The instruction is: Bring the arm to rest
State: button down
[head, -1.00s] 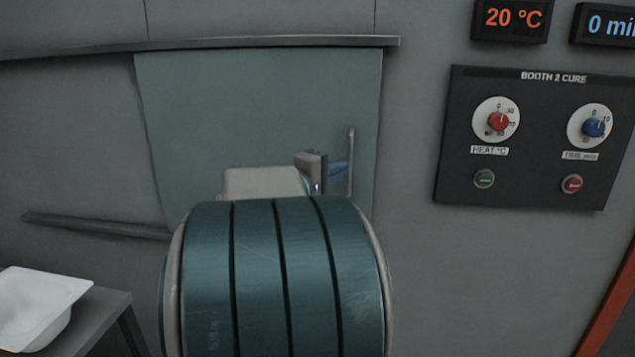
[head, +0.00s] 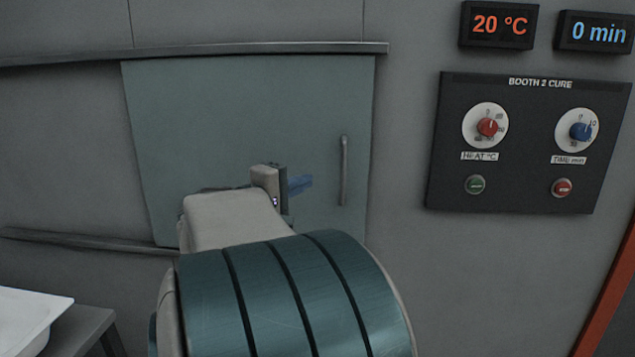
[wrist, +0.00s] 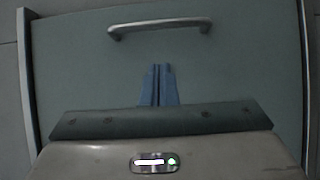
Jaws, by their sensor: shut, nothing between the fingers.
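My gripper (head: 300,184) is in front of the grey-green sliding door (head: 220,110), with its blue fingers pointing right toward the upright bar handle (head: 344,171). In the wrist view the two blue fingers (wrist: 158,84) lie side by side, shut and empty. The handle (wrist: 160,26) shows beyond the fingertips there, apart from them. The door panel (wrist: 230,60) fills most of that view. My arm hides the lower middle of the door in the head view.
A dark control panel (head: 528,142) marked BOOTH 2 CURE is on the wall at right. Displays above read 20 °C (head: 499,25) and 0 min (head: 597,33). A rail (head: 250,50) runs above the door. A white shell (head: 25,322) sits on a grey table (head: 85,330) at lower left.

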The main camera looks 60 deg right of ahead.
jog(key=a, duration=0.7)
jog(key=shift+w, duration=0.45)
jog(key=a+f+n+t+y+p, duration=0.1)
jog(key=a+f+t+y+p, duration=0.1)
jog(key=a+f+y+p, duration=0.4)
jog(key=a+f+n+t+y+p, duration=0.1)
jog(key=a+f+t+y+p, duration=0.2)
jog(key=a, duration=0.5)
jog(key=a+t+y+p, duration=0.1)
jog(key=a+y+p, duration=0.4)
jog(key=a, duration=1.3)
jog(key=y, duration=0.3)
jog(key=shift+w+a+y, duration=0.2)
jog(key=shift+a+y, duration=0.2)
jog(key=shift+d, duration=0.1)
